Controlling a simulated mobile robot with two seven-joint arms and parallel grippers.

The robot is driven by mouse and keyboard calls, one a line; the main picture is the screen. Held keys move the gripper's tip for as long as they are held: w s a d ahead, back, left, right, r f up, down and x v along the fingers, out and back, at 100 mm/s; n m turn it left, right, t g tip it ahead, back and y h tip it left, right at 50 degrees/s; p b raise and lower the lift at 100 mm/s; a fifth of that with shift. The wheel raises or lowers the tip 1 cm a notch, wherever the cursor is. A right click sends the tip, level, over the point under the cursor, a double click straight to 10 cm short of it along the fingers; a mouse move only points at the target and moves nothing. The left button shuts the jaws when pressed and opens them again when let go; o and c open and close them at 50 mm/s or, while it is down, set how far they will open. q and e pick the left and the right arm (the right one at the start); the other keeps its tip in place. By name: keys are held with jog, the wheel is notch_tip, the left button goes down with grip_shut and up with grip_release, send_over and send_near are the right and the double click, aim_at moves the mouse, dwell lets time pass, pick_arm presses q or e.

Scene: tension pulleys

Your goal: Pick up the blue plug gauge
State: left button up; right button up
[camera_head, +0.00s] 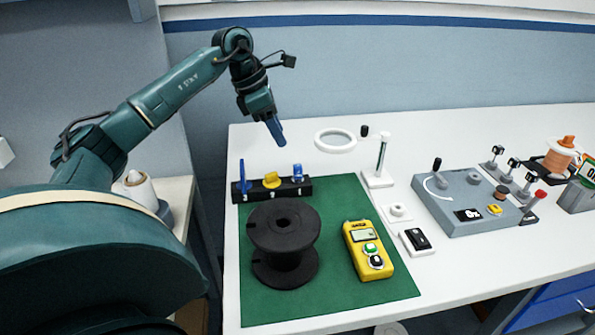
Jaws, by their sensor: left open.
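A black rack (262,196) stands along the back left edge of the green mat. It holds a tall thin blue piece (241,176) upright at its left end, a yellow piece (271,180) in the middle and a shorter blue piece (297,172) at its right end. I cannot tell for sure which blue piece is the plug gauge. My left gripper (276,133) is open, pointing down, in the air above and behind the rack, apart from it. Its fingers are seen nearly edge-on. My right gripper is out of view.
A large black spool (284,236) and a yellow meter (367,250) stand on the green mat (330,300) in front of the rack. A ring magnifier (335,140) on a stand is to the right. A grey device (463,202) stands farther right.

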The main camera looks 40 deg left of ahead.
aim_at(297, 165)
pick_arm(q)
jog(key=x, duration=0.6)
jog(key=shift+d, duration=0.1)
jog(key=shift+p+x, duration=0.9)
jog(key=shift+x, duration=2)
jog(key=shift+w, duration=0.1)
jog(key=shift+c, duration=0.4)
jog(key=shift+r, duration=0.1)
grip_shut()
